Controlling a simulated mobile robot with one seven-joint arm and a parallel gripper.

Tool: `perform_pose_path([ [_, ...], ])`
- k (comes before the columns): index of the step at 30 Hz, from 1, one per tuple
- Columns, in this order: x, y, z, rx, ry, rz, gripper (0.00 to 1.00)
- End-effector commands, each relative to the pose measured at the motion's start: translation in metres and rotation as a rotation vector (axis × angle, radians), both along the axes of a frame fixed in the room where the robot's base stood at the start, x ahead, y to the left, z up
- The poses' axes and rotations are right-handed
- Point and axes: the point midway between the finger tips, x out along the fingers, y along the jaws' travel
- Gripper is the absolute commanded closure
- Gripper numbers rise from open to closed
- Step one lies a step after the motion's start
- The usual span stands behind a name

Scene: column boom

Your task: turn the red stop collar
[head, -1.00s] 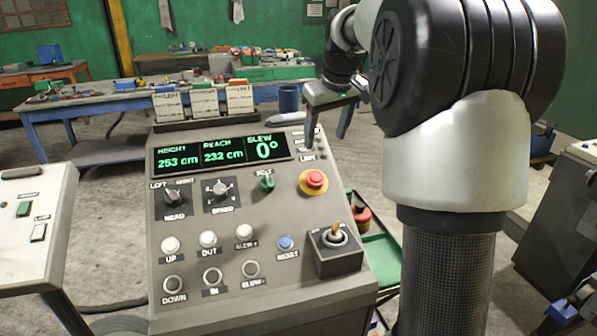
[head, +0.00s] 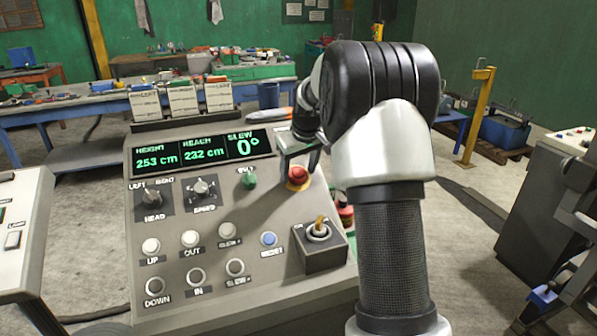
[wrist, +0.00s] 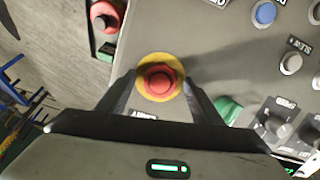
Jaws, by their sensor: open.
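The red stop collar (head: 298,175) is a round red piece on a yellow ring, at the upper right of the grey sloped control panel. The wrist view shows the red stop collar (wrist: 158,83) near the middle, with a smaller round red centre. My gripper (head: 298,163) is open above the panel at the collar. In the wrist view, the fingers of my gripper (wrist: 159,78) stand on either side of the collar, with gaps, and nothing is held. How far the fingertips are above the panel cannot be told.
A joystick box (head: 319,250) stands below the collar, with a blue button (head: 269,239) and a green knob (head: 249,179) to the left. Another red round object (wrist: 104,14) is beside the panel. A display (head: 202,152) reads slew 0°.

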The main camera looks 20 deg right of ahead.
Motion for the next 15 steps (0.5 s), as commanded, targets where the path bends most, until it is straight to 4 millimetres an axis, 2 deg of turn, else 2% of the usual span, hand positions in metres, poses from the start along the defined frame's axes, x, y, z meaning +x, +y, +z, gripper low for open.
perform_pose_path([
  [8,0.0007,0.0000,-0.0010,0.000,-0.001,0.000,0.40],
  [15,0.0006,0.0000,-0.0008,0.000,0.000,0.000,0.80],
])
